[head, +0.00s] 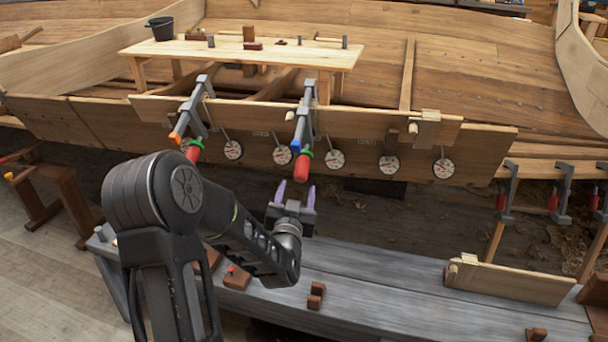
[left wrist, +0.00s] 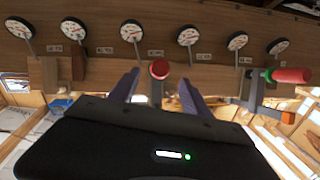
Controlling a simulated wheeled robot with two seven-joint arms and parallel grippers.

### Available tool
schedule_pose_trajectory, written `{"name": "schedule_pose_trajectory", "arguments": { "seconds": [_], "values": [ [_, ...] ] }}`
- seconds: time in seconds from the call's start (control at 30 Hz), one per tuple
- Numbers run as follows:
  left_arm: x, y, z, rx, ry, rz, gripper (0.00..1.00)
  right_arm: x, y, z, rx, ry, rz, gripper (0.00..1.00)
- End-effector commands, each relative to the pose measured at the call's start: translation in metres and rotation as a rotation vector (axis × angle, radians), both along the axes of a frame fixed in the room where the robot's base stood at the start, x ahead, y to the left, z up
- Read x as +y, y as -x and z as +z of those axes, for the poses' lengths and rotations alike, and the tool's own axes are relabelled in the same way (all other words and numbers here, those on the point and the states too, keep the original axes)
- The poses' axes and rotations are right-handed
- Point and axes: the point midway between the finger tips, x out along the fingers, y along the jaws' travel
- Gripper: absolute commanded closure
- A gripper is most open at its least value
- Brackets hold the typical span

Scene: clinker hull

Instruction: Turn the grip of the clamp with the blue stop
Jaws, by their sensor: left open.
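In the left wrist view the red grip (left wrist: 159,69) shows end-on, between the fingers in the picture; I see no blue stop there. My left gripper (head: 296,192) is open and empty just below the grip, fingers pointing up. It also shows in the left wrist view (left wrist: 159,86), its two purple fingers spread. My right gripper is not in view.
A similar clamp with an orange stop (head: 175,138) and red grip (head: 193,151) is to the left. Several round dials (head: 334,159) line the plank. A grey bench (head: 390,290) with small wooden blocks lies below. More clamps (head: 509,190) stand at right.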

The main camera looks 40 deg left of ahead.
Motion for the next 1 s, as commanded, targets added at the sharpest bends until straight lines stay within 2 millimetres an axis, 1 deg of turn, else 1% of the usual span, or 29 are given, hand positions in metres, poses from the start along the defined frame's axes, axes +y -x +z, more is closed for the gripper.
{"name": "schedule_pose_trajectory", "arguments": {
  "seconds": [0.17,0.27,0.37,0.7,0.83,1.0],
  "values": [
    [0.0,-0.001,0.0,0.001,0.001,-0.001,0.44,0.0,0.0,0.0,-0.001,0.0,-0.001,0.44],
    [0.002,-0.005,-0.001,0.002,0.002,-0.002,0.44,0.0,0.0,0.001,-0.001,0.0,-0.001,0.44],
    [0.007,-0.014,0.0,0.001,0.002,-0.001,0.44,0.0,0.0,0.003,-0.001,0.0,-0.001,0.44],
    [0.031,-0.058,0.0,0.002,0.002,-0.002,0.44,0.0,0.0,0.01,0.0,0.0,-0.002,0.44],
    [0.036,-0.067,0.0,0.001,0.002,-0.001,0.44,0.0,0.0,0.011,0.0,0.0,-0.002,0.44],
    [0.037,-0.069,-0.001,0.002,0.002,-0.002,0.44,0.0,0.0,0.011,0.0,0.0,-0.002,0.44]
  ]
}}
